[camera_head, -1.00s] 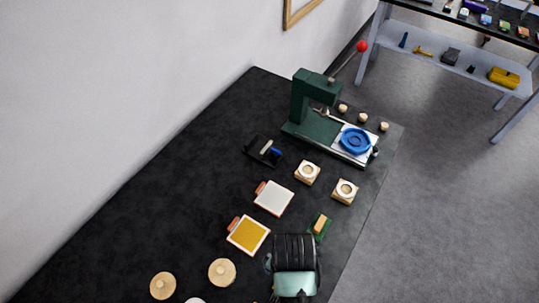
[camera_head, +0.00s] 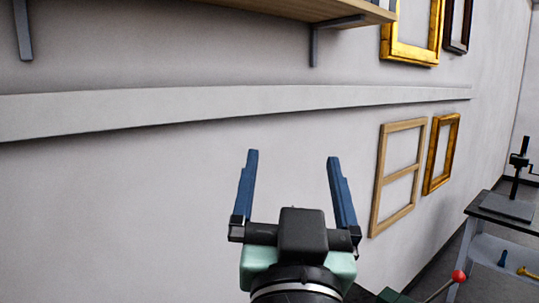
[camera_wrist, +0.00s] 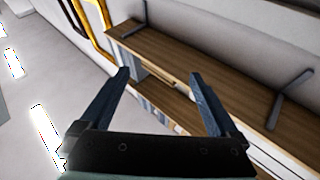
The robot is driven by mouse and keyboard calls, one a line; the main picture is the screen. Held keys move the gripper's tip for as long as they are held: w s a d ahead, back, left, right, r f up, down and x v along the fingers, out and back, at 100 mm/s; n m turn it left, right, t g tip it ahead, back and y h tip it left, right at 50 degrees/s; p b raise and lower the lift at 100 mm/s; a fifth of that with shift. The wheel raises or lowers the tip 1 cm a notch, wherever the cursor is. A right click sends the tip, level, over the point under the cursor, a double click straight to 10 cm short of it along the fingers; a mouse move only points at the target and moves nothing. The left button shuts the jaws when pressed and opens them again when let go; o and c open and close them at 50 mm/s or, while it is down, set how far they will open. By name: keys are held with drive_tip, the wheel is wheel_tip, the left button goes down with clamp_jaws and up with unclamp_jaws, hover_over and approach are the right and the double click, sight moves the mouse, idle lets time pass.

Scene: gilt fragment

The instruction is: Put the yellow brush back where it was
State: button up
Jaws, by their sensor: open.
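My gripper (camera_head: 292,155) is raised in front of the pale wall in the head view. Its two blue fingers are spread apart with nothing seen between them. In the wrist view the open gripper (camera_wrist: 160,72) points towards a wooden shelf (camera_wrist: 205,62), which looks tilted there. The shelf's underside also shows at the top of the head view (camera_head: 250,10), above the fingertips. I cannot make out a yellow brush for certain. A small yellow tool (camera_head: 527,272) lies on a low shelf at the far right, too small to identify.
A pale ledge (camera_head: 200,108) runs along the wall below the wooden shelf. Shelf brackets (camera_head: 316,40) hang under it. Wooden and gilt frames (camera_head: 398,175) hang at right. A red-knobbed lever (camera_head: 459,276) stands at lower right, near a further table (camera_head: 500,208).

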drive_tip(key=s+a+r+n+t, duration=0.1)
drive_tip(key=s+r+t, duration=0.1)
drive_tip(key=s+r, duration=0.2)
drive_tip(key=s+a+r+n+t+y, duration=0.1)
drive_tip(key=s+r+t, duration=0.1)
drive_tip(key=s+r, duration=0.2)
wheel_tip(320, 180, up, 3)
drive_tip(key=shift+s+a+r+t, duration=0.2)
drive_tip(key=shift+s+a+t, duration=0.15)
drive_tip(key=shift+s+t, duration=0.05)
